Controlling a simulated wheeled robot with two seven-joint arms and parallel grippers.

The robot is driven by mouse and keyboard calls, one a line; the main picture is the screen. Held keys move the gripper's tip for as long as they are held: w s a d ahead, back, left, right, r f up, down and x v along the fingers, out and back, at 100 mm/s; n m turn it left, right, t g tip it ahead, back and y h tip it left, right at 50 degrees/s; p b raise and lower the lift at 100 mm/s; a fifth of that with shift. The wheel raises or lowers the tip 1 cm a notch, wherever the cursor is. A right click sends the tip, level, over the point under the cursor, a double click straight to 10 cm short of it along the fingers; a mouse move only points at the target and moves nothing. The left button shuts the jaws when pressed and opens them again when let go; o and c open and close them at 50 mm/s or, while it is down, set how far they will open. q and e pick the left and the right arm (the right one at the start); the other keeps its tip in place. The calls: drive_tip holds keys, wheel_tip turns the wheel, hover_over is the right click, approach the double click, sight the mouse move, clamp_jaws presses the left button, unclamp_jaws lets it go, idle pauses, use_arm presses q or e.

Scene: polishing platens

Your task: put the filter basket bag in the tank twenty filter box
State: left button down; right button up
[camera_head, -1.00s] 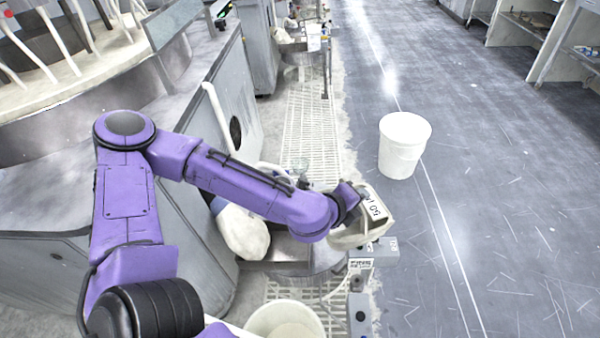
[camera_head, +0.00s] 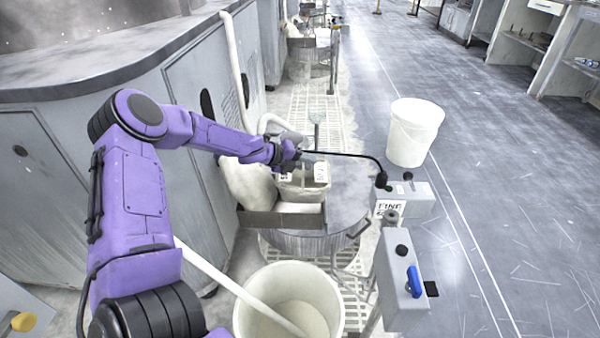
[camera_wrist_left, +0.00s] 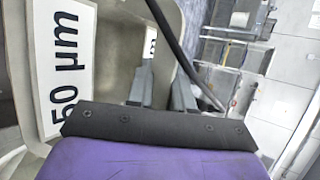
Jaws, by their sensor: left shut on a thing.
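The filter basket bag (camera_head: 302,188) is off-white with white labels. My left gripper (camera_head: 297,156) is shut on it from above at the rim. In the left wrist view the bag (camera_wrist_left: 112,62) fills the left side, with its "50 µm" label facing the camera and the grey fingers (camera_wrist_left: 160,90) at its rim. The tank twenty filter box (camera_head: 280,219) is a grey open box on the round metal tank (camera_head: 345,205). The bag looks upright at the box, its lower part hidden behind the front wall. I cannot tell how deep it sits. My right gripper is out of view.
A white bucket (camera_head: 337,318) with a pale pipe stands in front of the tank. Grey control boxes (camera_head: 405,285) and a thin black bent tube (camera_head: 350,155) are to the right. A pale sack (camera_head: 247,183) is left of the bag. Another white bucket (camera_head: 414,132) stands on open floor.

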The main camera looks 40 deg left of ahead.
sight(291, 175)
use_arm(q)
drive_tip(key=shift+s+a+r+b, duration=0.1)
drive_tip(key=shift+s+a+b, duration=0.2)
drive_tip(key=shift+s+a, duration=0.3)
drive_tip(key=shift+s+a+r+b, duration=0.1)
drive_tip(key=shift+s+a+b, duration=0.2)
drive_tip(key=shift+s, duration=0.35)
drive_tip(key=f, duration=0.2)
drive_tip(key=f+b, duration=0.1)
drive_tip(key=f, duration=0.1)
drive_tip(key=w+f+b, duration=0.1)
drive_tip(key=f, duration=0.1)
drive_tip(key=shift+f, duration=0.2)
wheel_tip(291, 175, down, 4)
drive_tip(key=b, duration=0.2)
drive_tip(key=shift+s+b, duration=0.15)
drive_tip(key=shift+b, duration=0.15)
drive_tip(key=shift+r, duration=0.15)
drive_tip(key=c, duration=1)
unclamp_jaws()
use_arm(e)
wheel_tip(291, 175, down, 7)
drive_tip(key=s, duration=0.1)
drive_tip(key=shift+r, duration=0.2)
use_arm(q)
drive_tip(key=p+v, duration=0.7)
drive_tip(key=v, duration=0.5)
drive_tip(key=shift+a, duration=0.15)
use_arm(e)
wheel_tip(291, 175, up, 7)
